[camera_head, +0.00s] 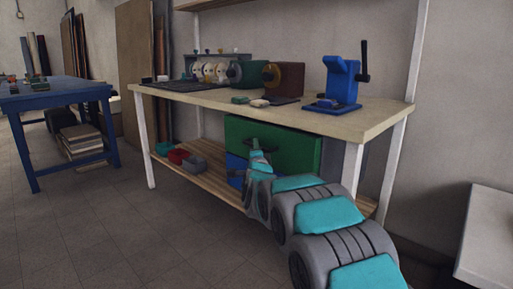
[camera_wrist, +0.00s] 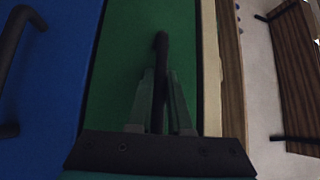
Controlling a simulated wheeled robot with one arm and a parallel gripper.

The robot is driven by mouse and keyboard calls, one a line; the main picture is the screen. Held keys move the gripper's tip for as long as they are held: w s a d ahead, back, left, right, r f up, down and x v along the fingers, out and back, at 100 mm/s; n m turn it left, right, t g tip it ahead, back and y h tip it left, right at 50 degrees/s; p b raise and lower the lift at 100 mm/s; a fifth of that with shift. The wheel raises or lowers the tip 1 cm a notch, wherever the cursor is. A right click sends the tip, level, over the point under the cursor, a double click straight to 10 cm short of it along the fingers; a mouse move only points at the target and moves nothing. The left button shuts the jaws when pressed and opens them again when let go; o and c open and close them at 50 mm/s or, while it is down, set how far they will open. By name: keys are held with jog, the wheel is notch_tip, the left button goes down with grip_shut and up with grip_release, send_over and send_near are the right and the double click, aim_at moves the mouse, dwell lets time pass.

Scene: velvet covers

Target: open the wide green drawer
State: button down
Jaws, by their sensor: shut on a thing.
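The wide green drawer (camera_head: 297,150) is under the workbench top, above a blue drawer (camera_head: 236,165). In the wrist view its green front (camera_wrist: 118,65) fills the middle, with a dark bar handle (camera_wrist: 161,42) standing out from it. My gripper (camera_head: 257,146) is at the drawer front; in the wrist view its two fingers (camera_wrist: 160,80) are on either side of the handle and shut on it. My arm hides part of the drawers in the head view. I cannot tell whether the green drawer stands out from its housing.
The blue drawer's dark handle (camera_wrist: 12,65) is beside my gripper in the wrist view. The workbench top (camera_head: 375,118) carries a blue press (camera_head: 341,80) and several other items. Small bins (camera_head: 178,156) sit on the lower shelf (camera_head: 207,153). The floor (camera_head: 130,225) in front is clear.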

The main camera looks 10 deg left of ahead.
jog(key=shift+f, duration=0.1)
dwell(0.7)
jog(key=s+a+p, duration=0.1)
jog(key=s+a, duration=0.8)
jog(key=s, duration=0.2)
jog(key=s+a, duration=0.8)
jog(key=s, duration=0.4)
jog(key=shift+a+p, duration=0.4)
jog(key=c, duration=0.8)
grip_release()
jog(key=shift+c, duration=0.2)
jog(key=s+f, duration=0.1)
jog(key=s, duration=0.6)
jog(key=shift+s+d, duration=0.3)
jog(key=shift+d, duration=0.15)
